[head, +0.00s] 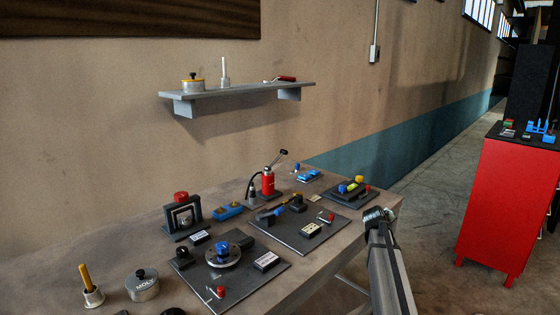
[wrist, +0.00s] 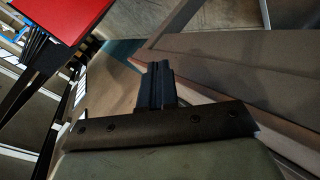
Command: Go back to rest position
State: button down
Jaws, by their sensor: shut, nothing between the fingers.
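My gripper (wrist: 158,68) shows in the wrist view with its two dark fingers pressed together and nothing between them. The fingers stand clear of any object there. Part of my arm (head: 386,262) shows in the head view, just beyond the right edge of the workbench (head: 318,262). In the head view I cannot clearly make out the fingers.
The bench holds several dark boards with fittings, a red bottle jack (head: 268,183), a round tin (head: 142,286) and a cup with a yellow handle (head: 91,290). A wall shelf (head: 235,90) is above. A red cabinet (head: 508,205) stands right, across open floor (head: 425,225).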

jog(key=s+d+f+g, duration=0.1)
jog(key=s+d+f, duration=0.25)
jog(key=f, duration=0.25)
jog(key=s+a+f+m+g+y, duration=0.15)
jog(key=s+a+f, duration=0.35)
jog(key=s+f, duration=0.5)
jog(key=s+a+f+g+y, duration=0.1)
jog(key=s+a+f+g, duration=0.35)
jog(key=f, duration=0.75)
jog(key=s+a+f+g+y, duration=0.1)
jog(key=s+a+f, duration=0.4)
jog(key=s+f, duration=0.6)
jog(key=s+a+f+g+y, duration=0.1)
jog(key=s+a+f+g, duration=0.1)
jog(key=s, duration=1.1)
jog(key=s+a+f+m+g+y, duration=0.1)
jog(key=s+a+f+g, duration=0.2)
jog(key=s+a, duration=0.4)
jog(key=s+a+f+m+g+y, duration=0.1)
jog(key=s+a+f, duration=0.3)
jog(key=s, duration=1.7)
jog(key=shift+s+a+f+g, duration=0.2)
jog(key=shift+a+f+g, duration=0.15)
jog(key=shift+g, duration=0.55)
